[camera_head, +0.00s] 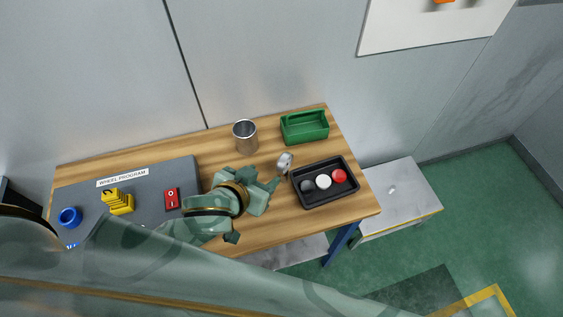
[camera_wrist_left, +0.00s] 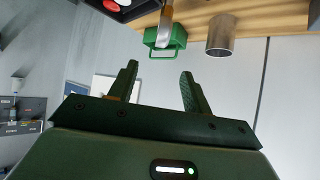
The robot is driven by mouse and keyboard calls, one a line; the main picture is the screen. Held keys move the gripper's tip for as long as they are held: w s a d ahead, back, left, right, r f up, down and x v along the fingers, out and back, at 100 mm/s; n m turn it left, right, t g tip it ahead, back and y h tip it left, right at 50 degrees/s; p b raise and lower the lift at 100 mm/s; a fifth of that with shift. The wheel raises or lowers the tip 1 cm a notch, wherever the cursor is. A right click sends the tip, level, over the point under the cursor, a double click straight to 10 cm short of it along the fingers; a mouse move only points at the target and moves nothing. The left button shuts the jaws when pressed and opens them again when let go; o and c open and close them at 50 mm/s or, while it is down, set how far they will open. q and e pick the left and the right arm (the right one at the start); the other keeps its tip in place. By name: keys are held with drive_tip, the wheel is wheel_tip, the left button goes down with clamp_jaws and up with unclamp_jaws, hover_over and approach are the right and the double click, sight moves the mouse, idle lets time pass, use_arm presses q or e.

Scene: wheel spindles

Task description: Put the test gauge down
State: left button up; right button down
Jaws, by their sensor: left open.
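A small silvery object (camera_head: 285,162), which looks like the test gauge, is on the wooden table just left of the black tray (camera_head: 299,194). In the left wrist view a slim piece with a silvery part and a brown part (camera_wrist_left: 164,40) shows beyond the fingertips; I take it for the same gauge. My left gripper (camera_head: 260,179) is open and empty, close to the gauge on its left. The fingers also show apart in the left wrist view (camera_wrist_left: 159,74), with nothing between them. My right gripper is not in view.
The black tray holds a dark, a white and a red round piece. A green bin (camera_head: 305,127) and a metal cup (camera_head: 245,137) stand at the back. A grey panel (camera_head: 150,180) with a yellow stepped block (camera_head: 118,203), red switch (camera_head: 172,198) and blue ring (camera_head: 69,217) covers the left.

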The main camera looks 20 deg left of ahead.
use_arm(q)
drive_tip(key=b, duration=0.2)
approach(283, 158)
drive_tip(key=x, duration=0.5)
drive_tip(key=shift+s+f, duration=0.15)
drive_tip(key=shift+w+d+f, duration=0.2)
drive_tip(key=shift+w+f, duration=0.1)
drive_tip(key=shift+w, duration=0.15)
drive_tip(key=x, duration=0.4)
drive_tip(key=shift+w+a+f, duration=0.1)
drive_tip(key=shift+w+f, duration=0.05)
drive_tip(key=shift+w, duration=0.25)
drive_tip(key=shift+c, duration=0.6)
clamp_jaws()
